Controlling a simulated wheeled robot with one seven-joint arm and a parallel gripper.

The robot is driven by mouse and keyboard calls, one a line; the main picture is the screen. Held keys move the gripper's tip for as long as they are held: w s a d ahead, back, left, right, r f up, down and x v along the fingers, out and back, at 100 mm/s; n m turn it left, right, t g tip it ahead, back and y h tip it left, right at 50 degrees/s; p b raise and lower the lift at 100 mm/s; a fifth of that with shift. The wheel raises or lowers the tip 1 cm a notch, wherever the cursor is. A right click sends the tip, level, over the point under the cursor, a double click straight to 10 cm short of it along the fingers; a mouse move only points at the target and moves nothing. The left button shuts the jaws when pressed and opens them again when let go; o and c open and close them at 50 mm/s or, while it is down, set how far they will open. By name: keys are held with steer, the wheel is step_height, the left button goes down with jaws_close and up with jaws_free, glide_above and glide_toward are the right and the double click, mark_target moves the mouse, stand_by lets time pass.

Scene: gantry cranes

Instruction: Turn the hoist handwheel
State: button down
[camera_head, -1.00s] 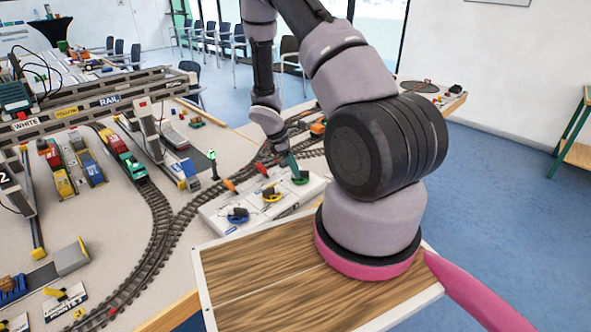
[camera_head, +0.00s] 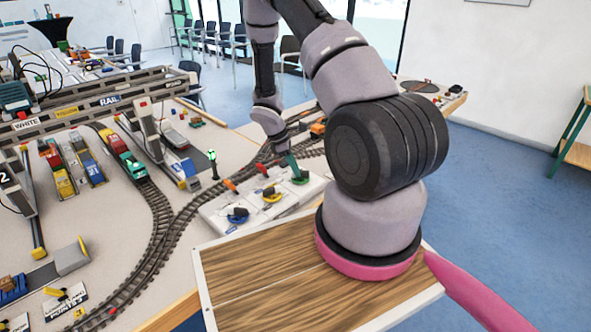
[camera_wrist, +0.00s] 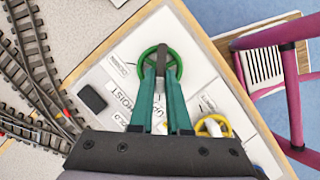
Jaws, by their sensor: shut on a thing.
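A green handwheel (camera_wrist: 174,72) sits on a white control panel (camera_wrist: 203,66) in the wrist view. A label that appears to read HOIST (camera_wrist: 122,95) lies beside it. My gripper (camera_wrist: 160,62) has its teal fingers closed together at a dark grip on the wheel, which they partly hide. In the head view the green handwheel (camera_head: 301,179) is at the panel's far end, and my gripper (camera_head: 293,170) reaches down to it from above.
A yellow handwheel (camera_head: 272,196) and a blue handwheel (camera_head: 238,215) share the panel. Curved train track (camera_head: 165,225) runs left of it. A wooden board (camera_head: 265,270) is in the foreground.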

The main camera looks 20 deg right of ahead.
steer(key=m, duration=0.1)
steer(key=m+g, duration=0.1)
steer(key=m, duration=0.1)
steer(key=m+y, duration=0.1)
steer(key=m, duration=0.1)
steer(key=shift+w+d, duration=0.25)
steer(key=shift+w, duration=0.1)
steer(key=shift+w+d+m+g+y, duration=0.1)
steer(key=shift+m+g+y, duration=0.2)
steer(key=shift+m, duration=0.6)
steer(key=shift+w+d+m+g+y, duration=0.1)
steer(key=shift+m+g+y, duration=0.2)
steer(key=shift+m, duration=0.6)
steer(key=c, duration=0.9)
jaws_free()
steer(key=shift+r, duration=0.1)
steer(key=v, duration=1)
steer(key=shift+w+r, duration=0.15)
steer(key=shift+r, duration=0.1)
